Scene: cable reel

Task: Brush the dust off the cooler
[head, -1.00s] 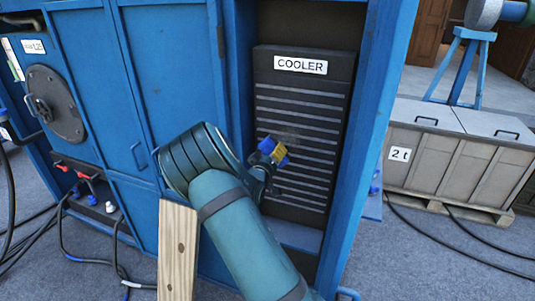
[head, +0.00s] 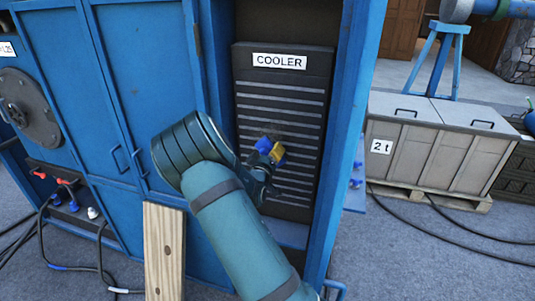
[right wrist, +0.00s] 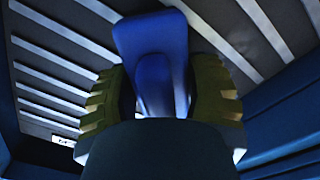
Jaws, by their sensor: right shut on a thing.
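The cooler (head: 305,118) is a dark upright panel with pale horizontal slats and a white COOLER label, set inside a blue cabinet. A faint dull patch, perhaps dust, shows on its slats just above my right gripper. My right gripper (head: 272,153) is in front of the middle of the cooler. It is shut on a blue object (head: 263,145), probably the brush. In the right wrist view the blue object (right wrist: 155,45) stands between two ribbed yellowish fingers, with the slats behind it. Bristles and any contact with the slats are hidden. My left gripper is out of view.
The blue cabinet (head: 140,100) frames the cooler, with its side post close on the right. A wooden plank (head: 164,250) stands upright at lower left. A grey crate (head: 430,140) marked 2 t stands at right. Cables lie on the floor.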

